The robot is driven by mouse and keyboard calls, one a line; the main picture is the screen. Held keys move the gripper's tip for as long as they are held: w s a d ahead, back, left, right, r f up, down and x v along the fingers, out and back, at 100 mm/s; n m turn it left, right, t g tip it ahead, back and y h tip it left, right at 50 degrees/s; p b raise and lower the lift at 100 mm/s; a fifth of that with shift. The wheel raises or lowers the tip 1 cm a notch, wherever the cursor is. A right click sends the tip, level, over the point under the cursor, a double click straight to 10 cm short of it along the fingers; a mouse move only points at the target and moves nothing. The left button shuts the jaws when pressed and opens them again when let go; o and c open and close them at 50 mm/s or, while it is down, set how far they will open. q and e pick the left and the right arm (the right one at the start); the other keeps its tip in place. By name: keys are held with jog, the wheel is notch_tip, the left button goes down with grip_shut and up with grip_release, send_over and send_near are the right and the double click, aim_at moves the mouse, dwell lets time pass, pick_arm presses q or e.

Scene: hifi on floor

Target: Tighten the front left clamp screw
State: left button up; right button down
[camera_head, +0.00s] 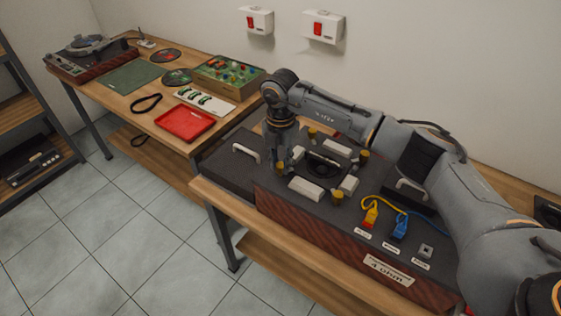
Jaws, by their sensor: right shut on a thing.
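My right gripper (283,163) points straight down at the left part of the dark speaker cabinet (263,180). It is shut on the front left clamp screw (281,168), a small brass knob mostly hidden by the fingers. Other brass knobs stand at the back left (312,132), back right (364,155) and front right (337,199) around the black speaker driver (322,168). Pale clamp blocks, one at the front (306,188), lie around the driver. My left gripper is not in view.
Yellow (370,217) and blue (400,230) plugs with cables stand on the cabinet's right part. A metal handle (246,152) rises at its left end. The left bench holds a red tray (185,123), a parts box (228,77) and a turntable (90,52).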

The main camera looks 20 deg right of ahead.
aim_at(281, 164)
jog(key=shift+m, duration=0.5)
jog(key=c, duration=1.1)
grip_release()
jog(key=shift+r, duration=0.25)
notch_tip(281, 164, up, 12)
jog(key=shift+f, duration=0.2)
